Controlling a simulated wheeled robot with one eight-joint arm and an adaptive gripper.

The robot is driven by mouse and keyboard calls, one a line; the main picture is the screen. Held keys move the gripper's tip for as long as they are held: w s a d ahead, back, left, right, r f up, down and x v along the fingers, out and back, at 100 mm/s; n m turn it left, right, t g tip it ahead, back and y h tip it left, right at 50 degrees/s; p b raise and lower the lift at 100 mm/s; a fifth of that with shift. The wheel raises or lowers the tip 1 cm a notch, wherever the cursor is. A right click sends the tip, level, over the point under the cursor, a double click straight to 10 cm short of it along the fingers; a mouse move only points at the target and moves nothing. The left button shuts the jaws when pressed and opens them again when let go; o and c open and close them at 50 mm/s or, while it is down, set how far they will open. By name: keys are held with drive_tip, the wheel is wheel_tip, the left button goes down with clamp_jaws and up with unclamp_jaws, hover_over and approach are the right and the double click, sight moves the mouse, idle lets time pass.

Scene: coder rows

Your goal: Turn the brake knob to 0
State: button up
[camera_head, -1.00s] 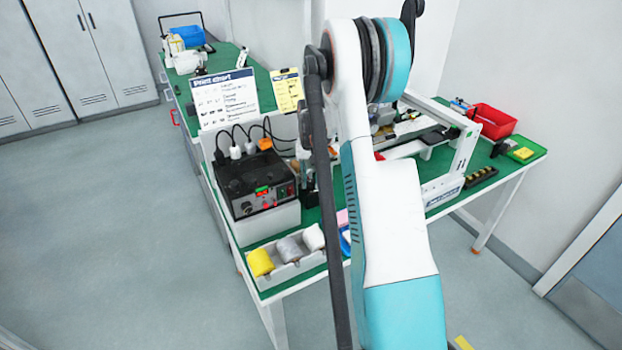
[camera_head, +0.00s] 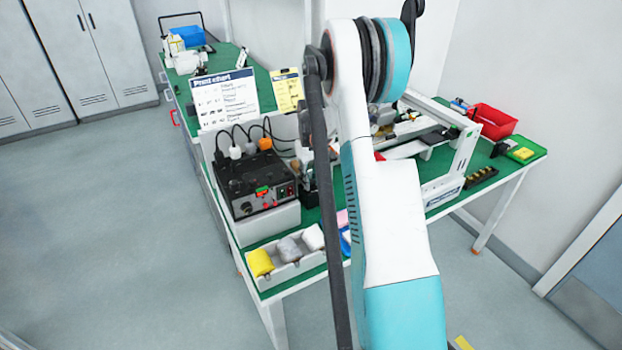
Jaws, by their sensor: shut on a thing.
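A black control box (camera_head: 256,187) stands on a white base on the green-topped bench, left of my arm. Its front panel has a small lit green and orange-red display (camera_head: 263,192) and a round dark knob (camera_head: 247,207) at the lower left. The markings on the panel are too small to read, so I cannot tell the knob's setting or confirm which control is the brake knob. My white and teal arm fills the middle of the view and hides part of the bench. My gripper is not visible, apparently behind the arm.
A white-framed machine (camera_head: 455,165) and red bin (camera_head: 493,122) are at right. The floor at left is clear.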

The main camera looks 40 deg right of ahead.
idle(0.4)
drive_tip(key=o, duration=0.8)
wheel_tip(320, 180, up, 12)
idle(0.4)
